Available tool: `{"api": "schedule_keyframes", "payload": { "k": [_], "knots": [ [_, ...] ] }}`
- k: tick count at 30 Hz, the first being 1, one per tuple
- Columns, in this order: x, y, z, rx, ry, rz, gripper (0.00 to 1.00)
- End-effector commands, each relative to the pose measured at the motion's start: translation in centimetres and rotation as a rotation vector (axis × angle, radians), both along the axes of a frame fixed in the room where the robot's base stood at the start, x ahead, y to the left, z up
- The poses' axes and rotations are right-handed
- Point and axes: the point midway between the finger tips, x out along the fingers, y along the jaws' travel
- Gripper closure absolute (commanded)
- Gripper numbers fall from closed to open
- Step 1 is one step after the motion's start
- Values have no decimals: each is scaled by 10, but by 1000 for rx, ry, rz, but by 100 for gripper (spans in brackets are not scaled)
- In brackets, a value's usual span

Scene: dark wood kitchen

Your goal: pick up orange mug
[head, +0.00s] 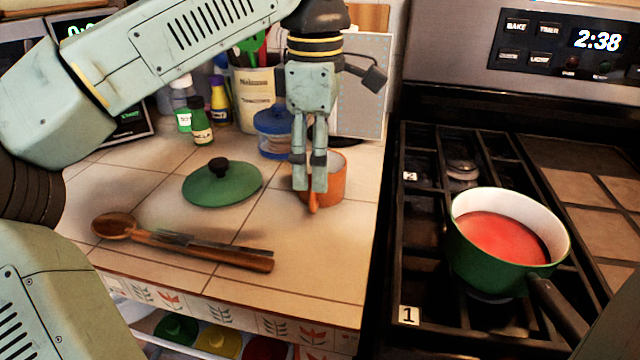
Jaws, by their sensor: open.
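The orange mug (337,181) stands upright on the tiled counter, near the counter's right edge beside the stove. Its handle (312,198) points toward the camera. My gripper (311,188) points straight down at the mug's front left side, with its fingers overlapping the mug in the head view. The fingers are open and look empty. They hide the left part of the mug, and I cannot tell whether they touch it or straddle the handle.
A green lid (222,186) and a wooden spoon (190,245) lie left of the mug. A blue-lidded jar (273,133) stands close behind it. The stove (425,215) at right holds a green pot (490,262) of red liquid.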

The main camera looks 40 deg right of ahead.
Motion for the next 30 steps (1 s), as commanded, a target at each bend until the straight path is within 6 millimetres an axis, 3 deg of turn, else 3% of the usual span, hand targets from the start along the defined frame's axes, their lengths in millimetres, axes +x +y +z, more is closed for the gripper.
{"api": "schedule_keyframes", "payload": {
  "k": [16, 24, 30],
  "knots": [
    [0, 0, -61, -2, 1, -1, 44],
    [0, -1, -64, -4, 1, 0, 44],
    [0, -1, -64, -4, 1, 0, 57]
  ]
}}
